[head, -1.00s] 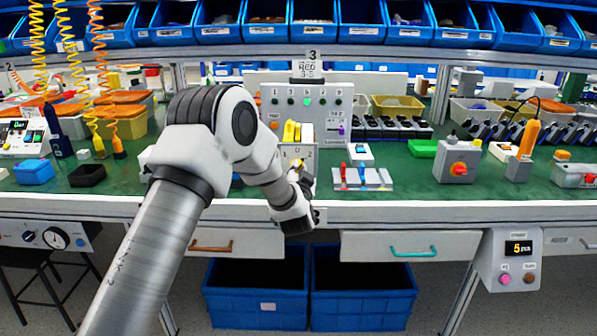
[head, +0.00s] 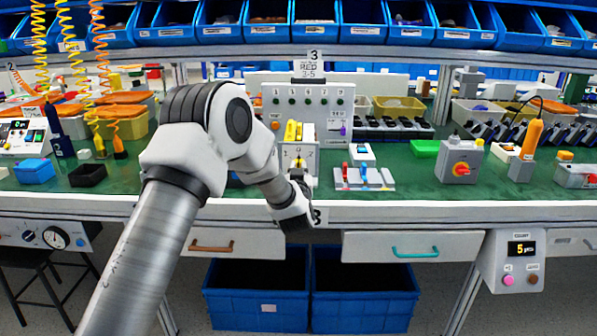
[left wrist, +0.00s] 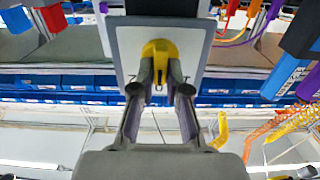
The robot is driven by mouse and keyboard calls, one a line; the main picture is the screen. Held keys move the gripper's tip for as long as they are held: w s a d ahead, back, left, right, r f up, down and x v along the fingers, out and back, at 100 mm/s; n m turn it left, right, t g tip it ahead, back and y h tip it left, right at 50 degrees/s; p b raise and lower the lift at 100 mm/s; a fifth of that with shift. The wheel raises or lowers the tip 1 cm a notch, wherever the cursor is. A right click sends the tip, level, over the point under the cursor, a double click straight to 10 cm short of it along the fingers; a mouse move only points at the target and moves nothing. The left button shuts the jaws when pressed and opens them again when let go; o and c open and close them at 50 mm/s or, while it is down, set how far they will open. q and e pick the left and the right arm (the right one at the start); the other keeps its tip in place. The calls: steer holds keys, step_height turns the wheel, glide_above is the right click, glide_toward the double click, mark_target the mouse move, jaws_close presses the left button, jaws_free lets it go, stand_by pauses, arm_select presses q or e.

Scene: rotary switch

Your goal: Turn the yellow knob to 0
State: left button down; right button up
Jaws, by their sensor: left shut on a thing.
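The yellow knob (head: 298,164) sits on the white upright face plate (head: 287,154) of a switch box near the bench's front edge. The marks on the plate are too small to read surely. In the left wrist view the knob (left wrist: 159,48) lies between the fingertips of my left gripper (left wrist: 160,78), which is shut on it. In the head view my left gripper (head: 303,182) reaches up to the knob from below and front, its fingers partly hidden by the wrist. My right gripper is in neither view.
A panel with several indicator lamps (head: 325,100) stands behind the switch box.

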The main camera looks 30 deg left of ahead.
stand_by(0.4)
arm_select(q)
steer(key=c, duration=1.2)
jaws_free()
steer(key=shift+o, duration=0.2)
steer(key=v, duration=1.2)
